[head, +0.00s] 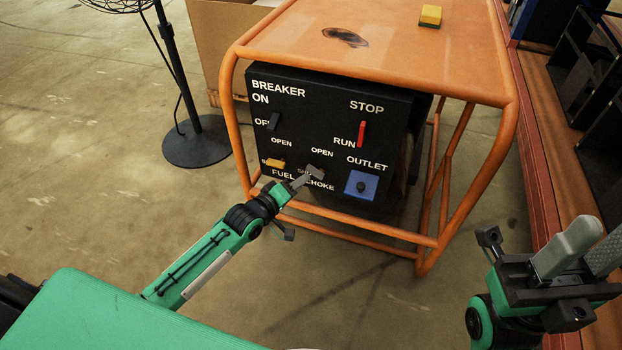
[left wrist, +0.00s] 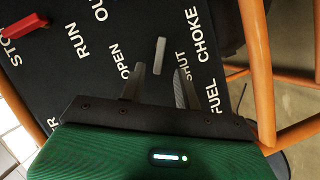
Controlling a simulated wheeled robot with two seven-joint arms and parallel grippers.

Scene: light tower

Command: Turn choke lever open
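The choke lever (left wrist: 160,55) is a small grey bar on the black panel (head: 340,105), between the words OPEN and SHUT in the left wrist view. There it lies roughly along the rows of lettering, sideways on the panel. It also shows in the head view as a grey tab (head: 315,169) above CHOKE. My left gripper (head: 301,181) is open at the panel, with one finger on each side of the lever; I cannot tell whether either finger touches it. My right gripper (head: 588,248) is open and empty at the lower right, away from the panel.
The orange tube frame (head: 240,130) surrounds the panel. The yellow fuel lever (head: 273,163) is close left of my left gripper. A dark breaker switch (head: 273,121), red stop/run switch (head: 362,134) and blue outlet (head: 361,186) are nearby. A fan stand (head: 195,142) is at left.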

